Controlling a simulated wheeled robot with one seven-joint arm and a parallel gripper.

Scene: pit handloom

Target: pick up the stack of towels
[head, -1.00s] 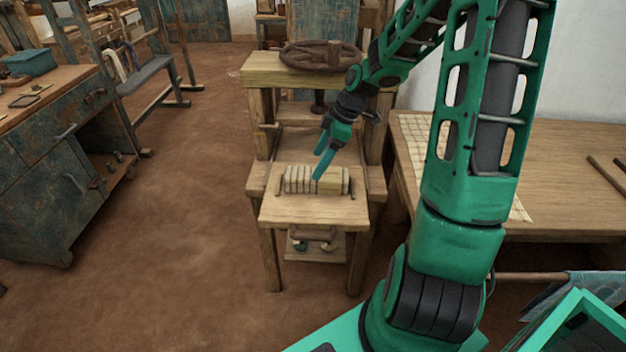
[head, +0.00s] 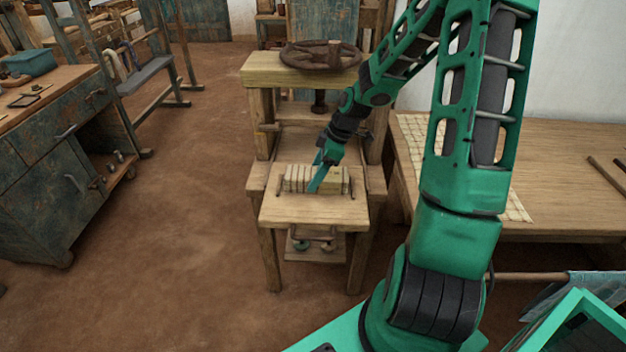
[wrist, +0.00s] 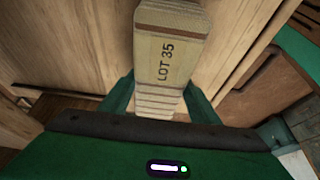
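The stack of towels (head: 335,182) is a row of pale folded layers lying on the low front board of the wooden press. In the wrist view the stack (wrist: 168,50) shows a tan band reading "LOT 35" and runs down between my fingers. My gripper (head: 317,182) is open and lowered over the middle of the stack. In the wrist view my gripper's (wrist: 160,105) two fingers stand one on each side of the stack, with some gap visible at the left. The far finger is mostly hidden in the head view.
The wooden press (head: 270,70) rises behind the stack, with a dark handwheel (head: 320,55) on top. Small dark upright brackets flank the stack's ends. A wooden table (head: 570,160) stands to the right and a worn workbench (head: 50,150) to the left. The floor between is clear.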

